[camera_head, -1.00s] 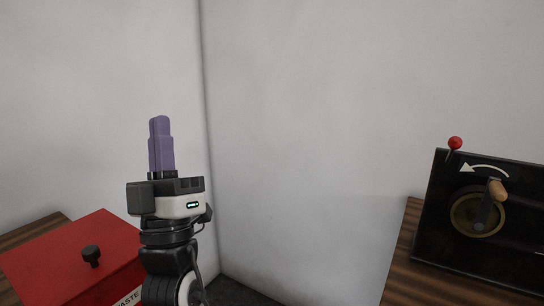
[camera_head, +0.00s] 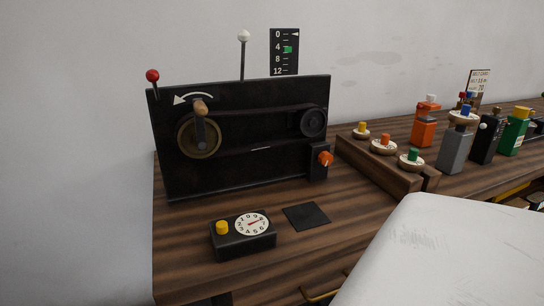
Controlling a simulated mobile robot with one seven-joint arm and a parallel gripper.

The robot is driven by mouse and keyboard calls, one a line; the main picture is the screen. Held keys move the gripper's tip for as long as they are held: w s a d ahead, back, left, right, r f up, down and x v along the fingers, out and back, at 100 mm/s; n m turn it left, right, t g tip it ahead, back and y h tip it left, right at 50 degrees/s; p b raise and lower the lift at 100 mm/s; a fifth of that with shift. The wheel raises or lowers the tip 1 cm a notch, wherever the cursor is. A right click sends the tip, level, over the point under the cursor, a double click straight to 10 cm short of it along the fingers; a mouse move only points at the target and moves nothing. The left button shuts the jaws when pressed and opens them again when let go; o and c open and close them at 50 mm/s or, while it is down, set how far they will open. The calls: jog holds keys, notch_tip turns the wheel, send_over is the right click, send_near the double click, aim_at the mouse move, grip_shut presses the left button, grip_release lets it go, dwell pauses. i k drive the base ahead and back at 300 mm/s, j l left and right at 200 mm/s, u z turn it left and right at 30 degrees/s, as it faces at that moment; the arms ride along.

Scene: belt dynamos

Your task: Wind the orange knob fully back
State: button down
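In the head view the orange knob (camera_head: 326,158) sits on a small black block (camera_head: 318,165) at the lower right of the black belt machine (camera_head: 250,165). The machine stands upright on the wooden bench. It carries a brass wheel (camera_head: 187,146) with a wooden-handled crank (camera_head: 201,112), a belt, and a smaller black pulley (camera_head: 313,122) at right. A white curved arrow above the wheel points left. My gripper is outside this view.
A scale marked 0 to 12 (camera_head: 284,66) has a green pointer near 4. A dial box with a yellow button (camera_head: 222,227) and a dark pad (camera_head: 307,216) lie in front. A large white surface (camera_head: 440,250) fills the lower right.

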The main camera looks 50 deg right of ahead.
aim_at(325, 158)
jog(key=z, duration=1.75)
